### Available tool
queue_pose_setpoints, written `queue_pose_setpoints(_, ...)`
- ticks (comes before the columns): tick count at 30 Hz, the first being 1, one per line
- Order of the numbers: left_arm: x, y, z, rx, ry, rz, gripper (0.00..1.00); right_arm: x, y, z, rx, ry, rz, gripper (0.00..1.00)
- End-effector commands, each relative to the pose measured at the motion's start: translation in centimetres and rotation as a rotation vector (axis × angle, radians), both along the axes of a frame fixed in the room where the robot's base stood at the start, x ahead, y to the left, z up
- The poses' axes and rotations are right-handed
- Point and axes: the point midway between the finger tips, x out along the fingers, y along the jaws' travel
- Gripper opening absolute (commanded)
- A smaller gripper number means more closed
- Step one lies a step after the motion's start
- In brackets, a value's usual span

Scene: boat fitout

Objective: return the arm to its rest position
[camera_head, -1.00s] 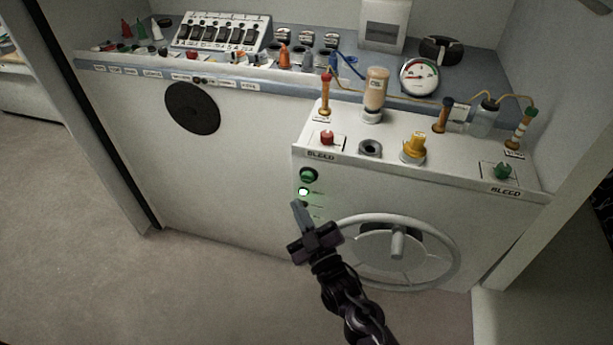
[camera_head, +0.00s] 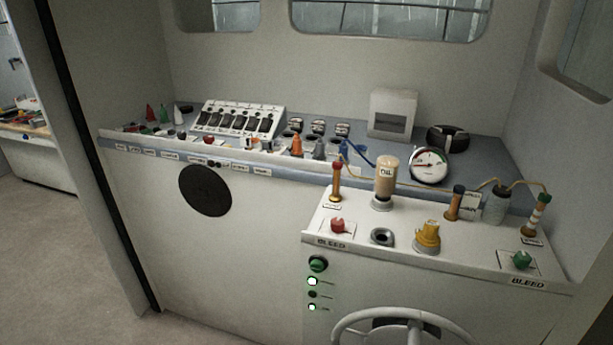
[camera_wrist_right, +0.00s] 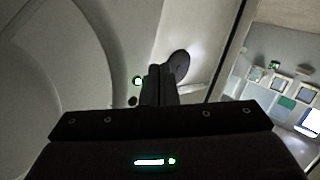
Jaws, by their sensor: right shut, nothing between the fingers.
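My right gripper (camera_wrist_right: 159,85) shows in the right wrist view with its fingers together and nothing between them. It is out of the head view. Beyond it in the wrist view are a pale panel with a lit green indicator (camera_wrist_right: 137,81) and part of a large curved rim at the left. My left gripper is in neither current view.
The white console (camera_head: 425,255) carries a steering wheel (camera_head: 405,318), an OIL bottle (camera_head: 386,176), a yellow knob (camera_head: 427,237) and red and green bleed knobs. A switch panel (camera_head: 238,120) and a gauge (camera_head: 429,165) stand behind. Open floor (camera_head: 60,250) lies at the left.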

Motion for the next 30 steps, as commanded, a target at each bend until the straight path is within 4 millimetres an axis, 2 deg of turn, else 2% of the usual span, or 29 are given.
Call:
queue_pose_setpoints(1, 0.0, 0.0, -0.7, 0.000, 0.000, 0.000, 0.48, -1.6, -1.1, -4.0, -0.013, 0.091, -0.014, 0.00)
queue_pose_setpoints(3, 0.0, 0.0, -1.1, 0.000, 0.000, 0.000, 0.48, -3.8, -2.6, -8.6, -0.027, 0.213, -0.040, 0.00)
queue_pose_setpoints(5, 0.0, 0.0, -1.5, 0.000, 0.000, 0.000, 0.48, -6.1, -4.1, -12.4, -0.038, 0.318, -0.065, 0.00)
queue_pose_setpoints(6, 0.0, 0.0, -1.8, 0.000, 0.000, 0.000, 0.48, -7.9, -5.0, -14.9, -0.046, 0.388, -0.083, 0.00)
queue_pose_setpoints(9, 0.0, 0.0, -2.4, 0.000, 0.000, 0.000, 0.48, -12.5, -7.6, -20.5, -0.066, 0.562, -0.134, 0.00)
queue_pose_setpoints(11, 0.0, 0.0, -2.8, 0.000, 0.000, 0.000, 0.48, -15.7, -9.1, -23.5, -0.078, 0.664, -0.167, 0.00)
queue_pose_setpoints(15, 0.0, 0.0, -3.7, 0.000, 0.000, 0.000, 0.48, -23.8, -12.7, -29.4, -0.107, 0.899, -0.256, 0.00)
queue_pose_setpoints(18, 0.0, 0.0, -4.2, 0.000, 0.000, 0.000, 0.48, -29.2, -14.9, -32.2, -0.128, 1.043, -0.318, 0.00)
queue_pose_setpoints(22, 0.0, 0.0, -4.6, 0.000, 0.000, 0.000, 0.48, -34.7, -16.9, -34.2, -0.148, 1.178, -0.381, 0.00)
queue_pose_setpoints(25, 0.0, 0.0, -4.8, 0.000, 0.000, 0.000, 0.48, -37.1, -17.8, -34.9, -0.158, 1.236, -0.412, 0.00)
queue_pose_setpoints(30, 0.0, 0.0, -4.8, 0.000, 0.000, 0.000, 0.48, -38.2, -18.2, -35.1, -0.162, 1.262, -0.426, 0.00)
